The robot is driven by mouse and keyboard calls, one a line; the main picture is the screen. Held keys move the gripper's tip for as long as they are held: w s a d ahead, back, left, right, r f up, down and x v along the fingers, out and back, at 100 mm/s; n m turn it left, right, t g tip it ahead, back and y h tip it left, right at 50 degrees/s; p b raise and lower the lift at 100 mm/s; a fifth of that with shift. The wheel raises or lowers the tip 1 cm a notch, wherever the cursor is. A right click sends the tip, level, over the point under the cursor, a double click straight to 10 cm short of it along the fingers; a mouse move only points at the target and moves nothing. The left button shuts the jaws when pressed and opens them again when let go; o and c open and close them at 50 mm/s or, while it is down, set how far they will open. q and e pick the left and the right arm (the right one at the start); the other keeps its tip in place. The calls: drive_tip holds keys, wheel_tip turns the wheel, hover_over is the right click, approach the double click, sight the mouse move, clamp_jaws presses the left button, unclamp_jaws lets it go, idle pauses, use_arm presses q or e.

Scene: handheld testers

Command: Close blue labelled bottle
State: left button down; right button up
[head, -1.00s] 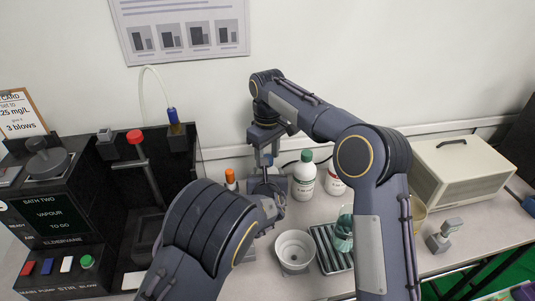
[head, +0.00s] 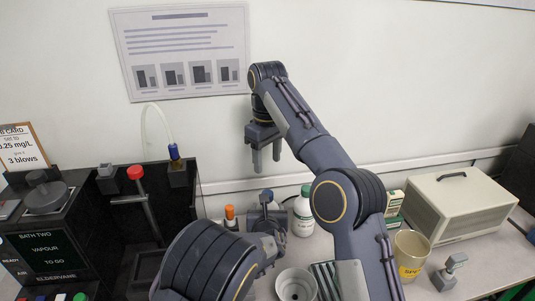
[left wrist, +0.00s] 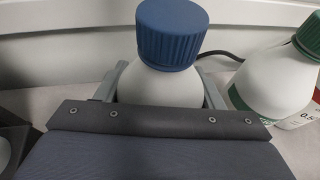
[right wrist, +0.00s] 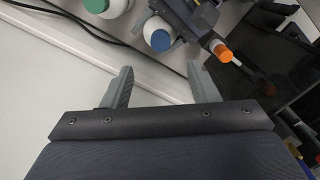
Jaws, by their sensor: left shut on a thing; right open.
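The bottle with the blue cap (left wrist: 170,34) stands upright in the left wrist view. The cap sits straight on top of its white shoulder (left wrist: 160,86); its label is hidden. My left gripper (left wrist: 160,85) is shut around the bottle body, one finger on each side. In the head view the blue cap (head: 266,196) shows above my left arm, which hides most of the bottle. My right gripper (head: 265,170) is open and empty in the air above the cap. The right wrist view shows its spread fingers (right wrist: 160,78) with the blue cap (right wrist: 160,41) beyond and below them.
A green-capped bottle (head: 303,212) stands close right of the blue-capped one. An orange-capped item (head: 230,215) stands to its left. A black machine (head: 120,215) is at the left. A white bowl (head: 296,284), a yellow-labelled beaker (head: 410,255) and a beige box (head: 470,205) are at the right.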

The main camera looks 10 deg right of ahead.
drive_tip(key=shift+r, duration=0.65)
use_arm(q)
drive_tip(key=shift+c, duration=1.4)
unclamp_jaws()
drive_tip(key=v, duration=0.7)
drive_tip(key=shift+s+r+b, duration=0.15)
drive_tip(key=shift+s+b, duration=0.2)
drive_tip(key=shift+b, duration=0.1)
use_arm(e)
drive_tip(key=shift+f, duration=0.45)
use_arm(q)
drive_tip(key=shift+a, duration=0.15)
